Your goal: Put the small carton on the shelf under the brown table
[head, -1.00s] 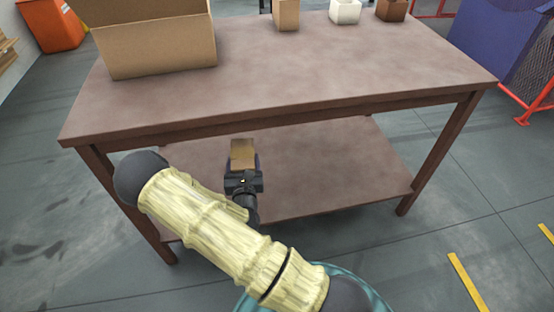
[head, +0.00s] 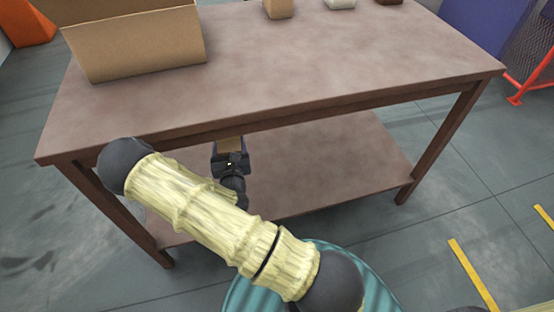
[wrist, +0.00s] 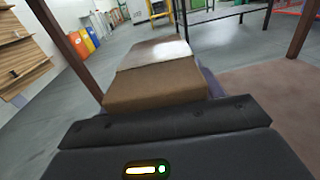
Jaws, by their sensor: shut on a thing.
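The small carton (wrist: 155,86) is a brown box that fills the middle of the wrist view, just beyond my gripper's dark body. In the head view the small carton (head: 229,143) shows only partly, its far part hidden by the table's front edge. My gripper (head: 230,158) is shut on it and reaches in under the brown table (head: 300,75). The lower shelf (head: 320,165) is a bare brown board beneath the tabletop. The carton is over the shelf's left part; whether it touches the board I cannot tell.
On the tabletop stand a large open carton (head: 140,50), a small tan box (head: 278,8), and white and brown containers at the back edge. Table legs (head: 440,140) bound the shelf. The shelf's middle and right are clear.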

